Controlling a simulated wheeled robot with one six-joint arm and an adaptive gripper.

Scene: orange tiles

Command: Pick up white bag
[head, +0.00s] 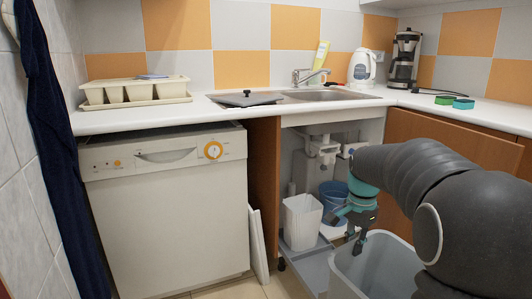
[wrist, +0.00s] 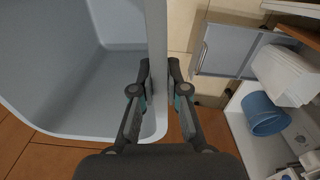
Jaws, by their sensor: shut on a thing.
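I see nothing that is plainly a white bag. The nearest match is a white, open-topped, bin-like container (head: 301,222) under the sink, also at the right of the wrist view (wrist: 284,76). My gripper (head: 356,228) is apart from it, to its right. In the wrist view my gripper (wrist: 158,84) has a finger on each side of the upright wall of a large grey bin (wrist: 60,95) and is shut on that wall. The grey bin (head: 345,283) stands in front of the cupboard in the head view, partly hidden by my arm.
A blue bucket (head: 332,190) stands behind the white container, below the sink pipes (head: 322,150). A grey pull-out tray (head: 312,267) lies at the cupboard's base. A dishwasher (head: 170,215) stands left. The countertop (head: 220,108) holds a dish rack (head: 134,92) and a kettle (head: 362,70).

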